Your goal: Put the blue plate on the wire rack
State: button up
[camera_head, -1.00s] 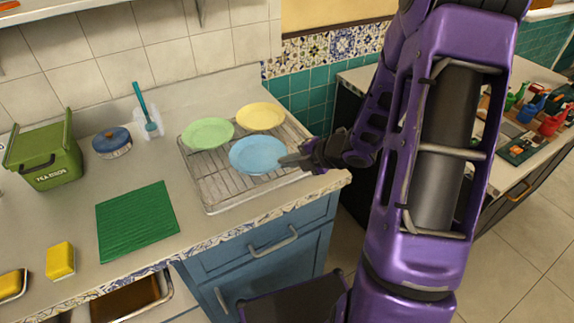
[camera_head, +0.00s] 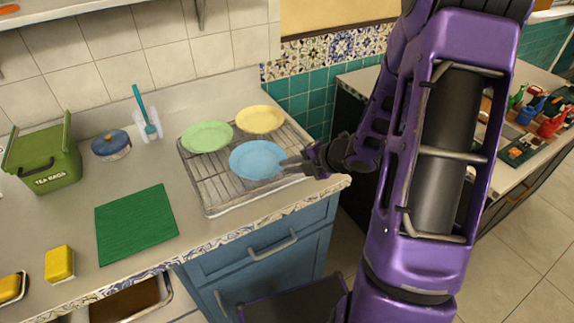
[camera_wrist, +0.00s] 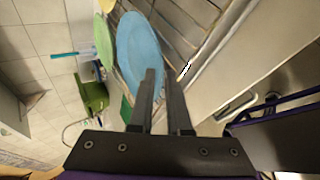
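The blue plate (camera_head: 256,160) lies on the wire rack (camera_head: 215,190), at its front right, close to flat. A green plate (camera_head: 207,136) and a yellow plate (camera_head: 260,119) are behind it on the rack. My gripper (camera_head: 286,164) is at the blue plate's right edge, with its two fingers apart. In the wrist view, a gap shows between the fingers (camera_wrist: 162,76), and the blue plate (camera_wrist: 138,48) is just beyond them. One finger overlaps the plate's edge in that view; I cannot tell whether it touches.
A green mat (camera_head: 137,224), yellow sponge (camera_head: 59,264), blue-lidded pot (camera_head: 111,146) and green bin (camera_head: 44,160) stand left of the rack. A brush in a holder (camera_head: 147,115) is behind. The counter's front edge is close below the gripper.

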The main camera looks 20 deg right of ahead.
jog(key=p+v, duration=0.1)
jog(key=v, duration=1)
jog(key=shift+a, duration=0.15)
